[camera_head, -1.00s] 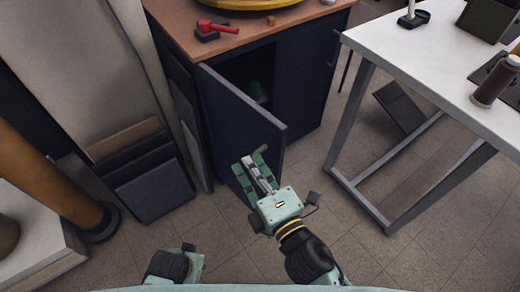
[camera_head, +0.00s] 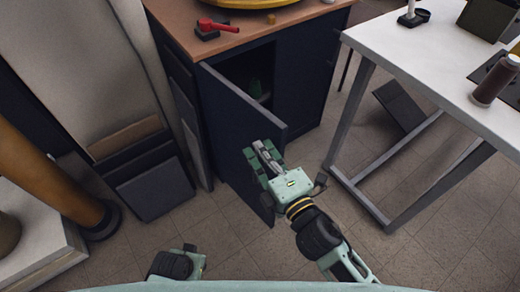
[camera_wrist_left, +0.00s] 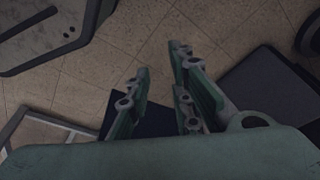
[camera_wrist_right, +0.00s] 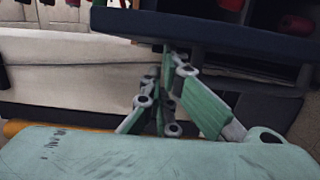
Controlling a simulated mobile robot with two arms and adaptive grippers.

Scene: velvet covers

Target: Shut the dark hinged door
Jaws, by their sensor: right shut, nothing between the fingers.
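The dark hinged door (camera_head: 238,128) of the cabinet (camera_head: 302,78) stands open, swung out toward me. Its hinge side is at the left and its free edge points to the lower right. My right gripper (camera_head: 257,150) is shut and empty at the outer right part of the door, by its free edge. I cannot tell whether it touches. In the right wrist view the fingers (camera_wrist_right: 165,85) are together, close under a dark panel edge (camera_wrist_right: 200,35). My left gripper shows in the left wrist view with its fingers (camera_wrist_left: 160,85) apart over the floor. In the head view only part of the left arm shows at the bottom.
A white table (camera_head: 440,62) with grey legs stands at the right. Dark panels (camera_head: 145,175) lean at the left of the cabinet. A red tool (camera_head: 220,27) lies on the wooden top. The tiled floor (camera_head: 240,240) in front of the door is clear.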

